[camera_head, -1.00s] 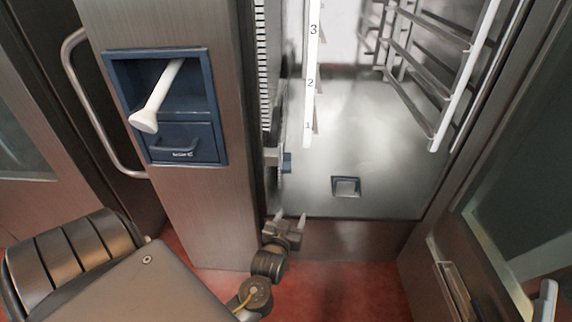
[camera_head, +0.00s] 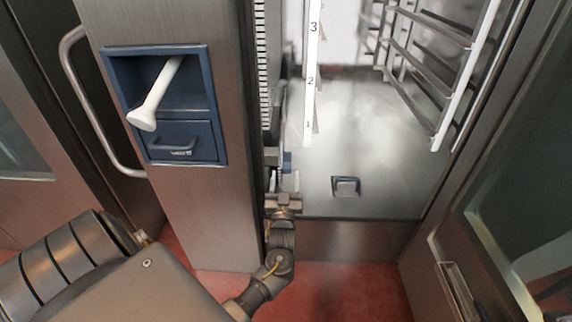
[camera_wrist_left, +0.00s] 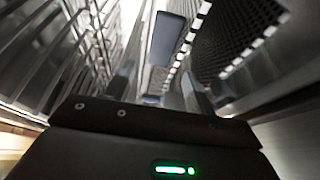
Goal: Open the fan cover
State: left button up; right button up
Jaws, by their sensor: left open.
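The fan cover is the perforated panel along the left inner wall of the open steel oven; its white-slotted edge (camera_head: 263,70) shows in the head view. In the left wrist view its dark mesh (camera_wrist_left: 238,35) is at the upper right. A blue-grey latch (camera_head: 286,161) sits low on this wall, and a flat blue-grey piece (camera_wrist_left: 167,38) shows in the wrist view. My left gripper (camera_head: 284,180) is open and just below the latch, fingers pointing up. In the wrist view its blurred fingers (camera_wrist_left: 157,92) stand either side of that piece. I see no contact.
A steel pillar with a blue panel (camera_head: 168,105) and white hand shower (camera_head: 155,97) stands left of the opening. Wire racks (camera_head: 425,60) are inside at right. An open door (camera_head: 500,190) flanks the right. The oven floor (camera_head: 385,150) is clear around a drain.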

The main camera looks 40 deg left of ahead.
aim_at(287, 159)
pick_arm(q)
jog(key=b+x, duration=0.1)
jog(key=x, duration=0.5)
jog(key=shift+w, duration=0.1)
jog(key=c, duration=1.2)
